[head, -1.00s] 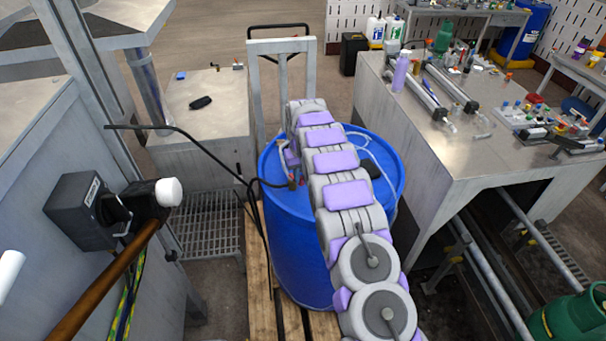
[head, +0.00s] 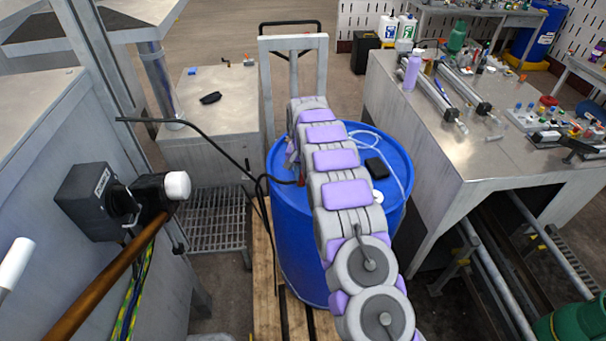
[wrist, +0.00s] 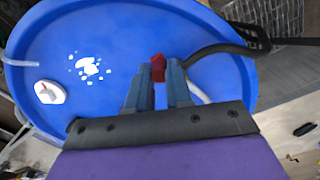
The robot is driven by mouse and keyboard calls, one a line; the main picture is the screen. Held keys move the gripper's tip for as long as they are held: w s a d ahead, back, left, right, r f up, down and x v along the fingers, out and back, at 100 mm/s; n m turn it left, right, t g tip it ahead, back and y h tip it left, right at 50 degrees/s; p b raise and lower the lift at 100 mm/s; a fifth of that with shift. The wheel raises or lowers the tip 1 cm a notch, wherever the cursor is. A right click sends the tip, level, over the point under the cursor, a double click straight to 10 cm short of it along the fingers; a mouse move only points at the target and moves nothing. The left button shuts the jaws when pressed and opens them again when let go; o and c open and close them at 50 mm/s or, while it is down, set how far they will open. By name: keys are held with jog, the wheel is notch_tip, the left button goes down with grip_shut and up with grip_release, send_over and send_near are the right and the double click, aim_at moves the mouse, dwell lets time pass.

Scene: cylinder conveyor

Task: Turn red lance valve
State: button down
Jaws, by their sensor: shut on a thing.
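The red lance valve (wrist: 158,68) shows between my fingertips in the wrist view, at the end of a black hose (wrist: 215,50). My gripper (wrist: 160,78) is shut on it, above the top of the blue drum (wrist: 110,25). In the head view a small red part of the valve (head: 302,181) shows just below my gripper (head: 293,160), at the drum's far left side. The black lance (head: 190,130) runs from there up to the left. My fingers partly hide the valve, so its turn angle cannot be told.
The blue drum (head: 290,240) stands on a wooden pallet (head: 266,318). A black box (head: 377,168), a white cap (head: 377,197) and a clear hose (head: 395,160) lie on its lid. A metal trolley frame (head: 266,85) stands behind. Benches flank it left and right.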

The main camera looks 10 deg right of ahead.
aim_at(301, 176)
jog(key=shift+a, duration=0.1)
jog(key=c, duration=1)
grip_release()
jog(key=shift+c, duration=0.2)
notch_tip(301, 176, up, 17)
jog(key=p, duration=0.2)
jog(key=shift+a, duration=0.15)
jog(key=shift+w+r, duration=0.1)
jog(key=shift+w, duration=0.05)
jog(key=shift+r, duration=0.1)
